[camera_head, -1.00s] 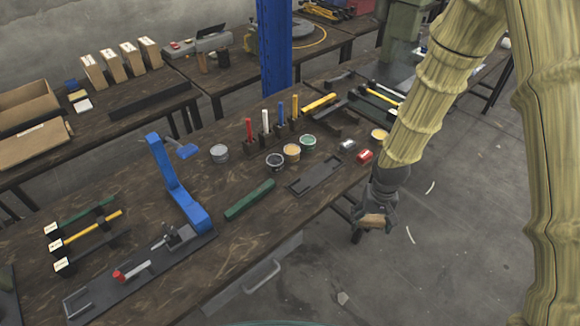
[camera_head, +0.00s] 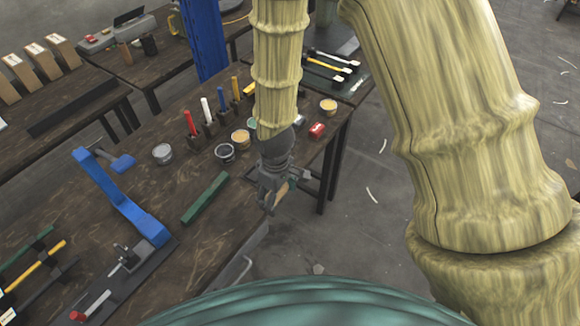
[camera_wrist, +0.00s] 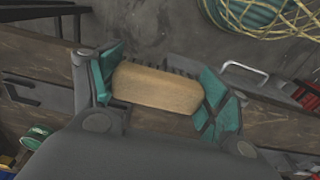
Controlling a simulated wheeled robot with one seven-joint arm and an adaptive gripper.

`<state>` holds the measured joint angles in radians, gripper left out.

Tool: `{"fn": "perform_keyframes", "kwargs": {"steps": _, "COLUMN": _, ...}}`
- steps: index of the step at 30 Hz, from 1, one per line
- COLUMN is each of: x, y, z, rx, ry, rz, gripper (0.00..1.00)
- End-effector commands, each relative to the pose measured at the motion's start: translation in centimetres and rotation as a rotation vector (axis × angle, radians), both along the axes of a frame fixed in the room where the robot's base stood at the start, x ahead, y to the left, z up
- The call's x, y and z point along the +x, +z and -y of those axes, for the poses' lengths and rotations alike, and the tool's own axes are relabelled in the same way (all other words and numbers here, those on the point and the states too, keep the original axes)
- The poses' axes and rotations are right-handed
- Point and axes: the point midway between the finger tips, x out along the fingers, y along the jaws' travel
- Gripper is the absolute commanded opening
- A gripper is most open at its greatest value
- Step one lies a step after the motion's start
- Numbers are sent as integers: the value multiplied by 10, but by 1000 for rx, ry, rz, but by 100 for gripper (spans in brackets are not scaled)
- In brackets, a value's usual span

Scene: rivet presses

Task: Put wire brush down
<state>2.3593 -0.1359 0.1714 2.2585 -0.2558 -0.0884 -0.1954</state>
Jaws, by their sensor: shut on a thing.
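My gripper (camera_head: 274,192) is over the front edge of the dark wooden workbench (camera_head: 222,232). It is shut on a tan wooden block-like piece, the wire brush (camera_wrist: 157,88), which spans between the two teal finger pads in the wrist view. In the head view only a small tan bit of the brush (camera_head: 282,189) shows beside the fingers.
A green bar (camera_head: 205,198) lies left of my gripper, near a blue rivet press (camera_head: 125,205). Bare bench lies between the green bar and front edge.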

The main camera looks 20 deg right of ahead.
Motion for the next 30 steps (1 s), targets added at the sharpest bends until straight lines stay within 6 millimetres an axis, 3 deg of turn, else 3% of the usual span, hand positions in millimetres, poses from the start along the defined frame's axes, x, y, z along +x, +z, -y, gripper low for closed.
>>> {"fn": "perform_keyframes", "kwargs": {"steps": 21, "x": 118, "y": -10, "z": 70, "rx": 1, "ry": -4, "rz": 0, "gripper": 41}}
{"fn": "perform_keyframes", "kwargs": {"steps": 30, "x": 133, "y": -16, "z": 80, "rx": -1, "ry": -3, "rz": -1, "gripper": 41}}
